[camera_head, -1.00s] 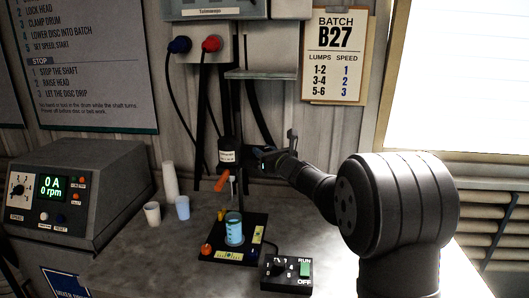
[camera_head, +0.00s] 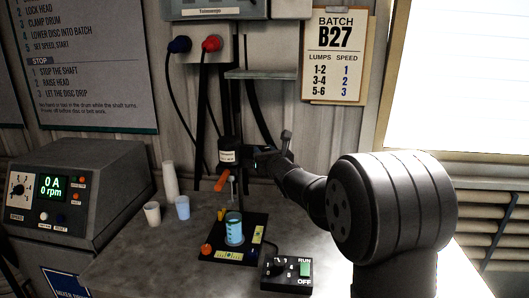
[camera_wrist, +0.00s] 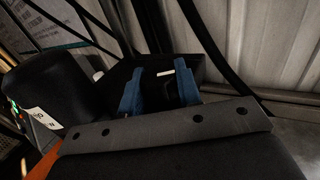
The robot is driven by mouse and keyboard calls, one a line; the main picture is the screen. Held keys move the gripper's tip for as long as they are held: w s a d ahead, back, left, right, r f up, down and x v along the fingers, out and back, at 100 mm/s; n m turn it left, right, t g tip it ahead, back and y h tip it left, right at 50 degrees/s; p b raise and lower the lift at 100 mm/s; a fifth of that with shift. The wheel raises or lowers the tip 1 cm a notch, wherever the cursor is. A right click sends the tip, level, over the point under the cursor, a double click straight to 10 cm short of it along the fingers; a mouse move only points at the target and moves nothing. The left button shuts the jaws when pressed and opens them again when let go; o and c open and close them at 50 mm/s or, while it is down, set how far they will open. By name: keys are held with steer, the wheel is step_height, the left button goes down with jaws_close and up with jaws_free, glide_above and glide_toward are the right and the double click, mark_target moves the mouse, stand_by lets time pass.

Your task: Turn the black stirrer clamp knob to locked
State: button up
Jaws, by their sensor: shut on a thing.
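My gripper (camera_head: 258,156) is at the right side of the dark stirrer head (camera_head: 228,152) on the column. In the wrist view its two blue fingers (camera_wrist: 160,92) stand on either side of a black knob (camera_wrist: 172,92) and are shut on it. A short white mark (camera_wrist: 165,73) shows just beyond the fingers. The stirrer head's dark body (camera_wrist: 45,95) with a white label is at the left of the wrist view. The knob is hidden by my gripper in the head view. Its lock markings cannot be read.
An orange handle (camera_head: 222,181) sticks out below the stirrer head. A blue-banded cup (camera_head: 234,230) stands on the black base (camera_head: 215,249) beneath. A switch box (camera_head: 286,274) is in front. Pale cups (camera_head: 152,213) and the control box (camera_head: 75,195) are at left.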

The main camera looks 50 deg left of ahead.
steer(key=o, duration=1)
steer(key=v, duration=1.7)
steer(key=shift+d+r, duration=0.1)
steer(key=shift+d, duration=0.1)
